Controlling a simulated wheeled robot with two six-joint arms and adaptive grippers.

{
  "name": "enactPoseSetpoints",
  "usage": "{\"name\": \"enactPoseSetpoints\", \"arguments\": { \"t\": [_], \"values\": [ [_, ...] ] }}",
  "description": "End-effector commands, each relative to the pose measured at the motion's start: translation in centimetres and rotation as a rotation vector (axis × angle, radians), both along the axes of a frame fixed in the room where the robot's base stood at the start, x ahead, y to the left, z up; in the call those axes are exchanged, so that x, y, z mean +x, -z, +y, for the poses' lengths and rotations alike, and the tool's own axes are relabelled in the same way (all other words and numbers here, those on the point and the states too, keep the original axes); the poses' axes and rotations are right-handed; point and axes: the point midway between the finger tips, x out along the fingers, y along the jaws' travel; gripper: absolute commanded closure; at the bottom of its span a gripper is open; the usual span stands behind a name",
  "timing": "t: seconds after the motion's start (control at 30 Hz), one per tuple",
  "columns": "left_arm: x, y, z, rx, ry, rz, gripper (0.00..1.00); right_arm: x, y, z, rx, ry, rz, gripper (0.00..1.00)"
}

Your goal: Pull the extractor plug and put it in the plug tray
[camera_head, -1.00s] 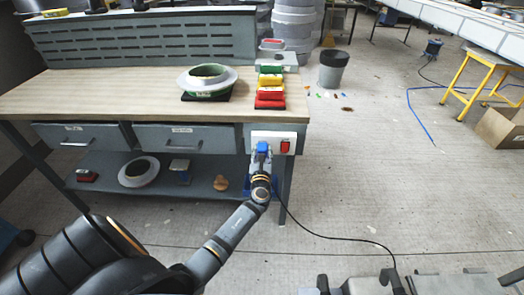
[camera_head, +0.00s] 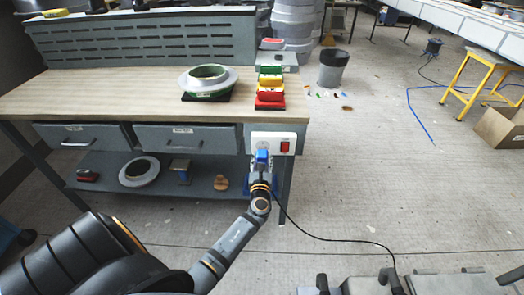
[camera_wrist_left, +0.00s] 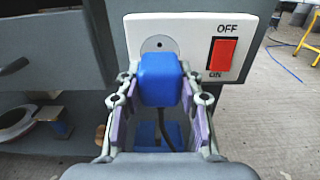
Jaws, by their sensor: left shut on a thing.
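The blue extractor plug (camera_head: 262,156) is held in my left gripper (camera_head: 261,163) just in front of and below the socket on the white panel (camera_head: 290,137). In the left wrist view the blue plug (camera_wrist_left: 160,78) sits between the two fingers (camera_wrist_left: 160,95), which are shut on it. The round socket face with its hole shows above the plug, apart from it. A black cable (camera_wrist_left: 166,130) hangs from the plug. A blue surface (camera_head: 246,186), perhaps the plug tray, is partly hidden behind my left gripper on the lower shelf. My right gripper is out of view.
A red switch (camera_wrist_left: 222,55) marked OFF and ON is right of the socket. The workbench (camera_head: 120,95) carries a round mould (camera_head: 207,78) and coloured blocks (camera_head: 270,90). The lower shelf (camera_head: 115,190) holds several items.

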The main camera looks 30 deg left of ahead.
Motion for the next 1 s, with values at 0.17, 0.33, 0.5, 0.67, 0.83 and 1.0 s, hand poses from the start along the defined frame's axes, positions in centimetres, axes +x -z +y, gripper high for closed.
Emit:
{"name": "enactPoseSetpoints", "arguments": {
  "t": [0.17,0.33,0.5,0.67,0.83,1.0],
  "values": [
    [-0.7,0.1,-0.4,-0.001,0.0,0.001,1.0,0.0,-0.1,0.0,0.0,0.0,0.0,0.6],
    [-1.2,0.0,-0.7,0.001,0.0,0.001,1.0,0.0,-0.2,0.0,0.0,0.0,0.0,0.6],
    [-1.8,0.0,-1.1,-0.001,-0.001,0.001,1.0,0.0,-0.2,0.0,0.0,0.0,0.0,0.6],
    [-2.0,0.0,-1.2,-0.001,-0.001,-0.001,1.0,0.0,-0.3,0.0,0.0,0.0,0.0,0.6],
    [-2.0,0.0,-1.2,0.0,-0.001,0.0,1.0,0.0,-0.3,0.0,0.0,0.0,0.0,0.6],
    [-2.0,0.0,-1.2,0.0,0.0,0.0,1.0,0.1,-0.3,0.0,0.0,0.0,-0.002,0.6]
  ]
}}
